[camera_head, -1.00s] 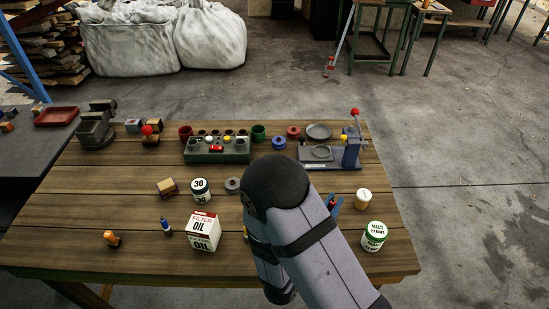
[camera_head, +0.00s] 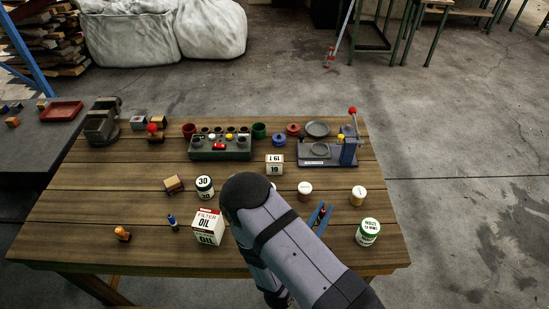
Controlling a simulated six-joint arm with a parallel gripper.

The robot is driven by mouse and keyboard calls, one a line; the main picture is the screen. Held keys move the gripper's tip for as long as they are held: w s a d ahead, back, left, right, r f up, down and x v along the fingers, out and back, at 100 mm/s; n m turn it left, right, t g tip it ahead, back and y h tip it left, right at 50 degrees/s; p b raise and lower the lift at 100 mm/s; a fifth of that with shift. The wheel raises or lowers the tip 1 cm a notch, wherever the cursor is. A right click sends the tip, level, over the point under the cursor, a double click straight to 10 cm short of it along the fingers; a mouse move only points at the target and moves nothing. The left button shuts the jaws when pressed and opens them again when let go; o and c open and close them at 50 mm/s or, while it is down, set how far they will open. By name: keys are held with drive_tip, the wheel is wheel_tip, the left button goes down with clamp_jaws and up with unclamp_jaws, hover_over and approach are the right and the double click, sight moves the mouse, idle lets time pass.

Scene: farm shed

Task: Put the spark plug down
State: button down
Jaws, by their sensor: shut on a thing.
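My gripper (camera_head: 320,214) shows as two slim blue fingers just right of my arm's link, over the front right part of the table. It is shut on a small dark thing with a reddish part, which I take to be the spark plug (camera_head: 321,211). The plug is tiny in this view. My arm hides the wrist and the rear of the gripper. I cannot tell whether the plug touches the wood of the table (camera_head: 75,215).
A green-labelled can (camera_head: 368,232) and a white-lidded jar (camera_head: 358,196) stand to the right. The oil filter box (camera_head: 208,227) stands left of my arm. Bare wood lies between the gripper and the green can.

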drive_tip(key=w+a+m+g+h+b, duration=0.1)
drive_tip(key=w+a+b, duration=0.1)
drive_tip(key=w+b, duration=0.3)
drive_tip(key=w+a+h+b, duration=0.1)
drive_tip(key=w+a+b, duration=0.15)
drive_tip(key=w, duration=0.45)
wheel_tip(320, 180, up, 10)
drive_tip(key=n+t+y+b, duration=0.2)
drive_tip(key=n+y+b, duration=0.15)
drive_tip(key=b, duration=0.95)
hover_over(274, 158)
drive_tip(key=shift+m+y, duration=0.35)
drive_tip(key=shift+m, duration=0.2)
drive_tip(key=shift+d+f+p, duration=0.1)
drive_tip(key=shift+f+p, duration=1)
drive_tip(key=shift+f, duration=3.85)
drive_tip(key=shift+f, duration=0.2)
drive_tip(key=c, duration=1.8)
unclamp_jaws()
drive_tip(key=shift+o, duration=0.2)
drive_tip(key=shift+r, duration=0.15)
drive_tip(key=b+v, duration=0.3)
drive_tip(key=v, duration=0.9)
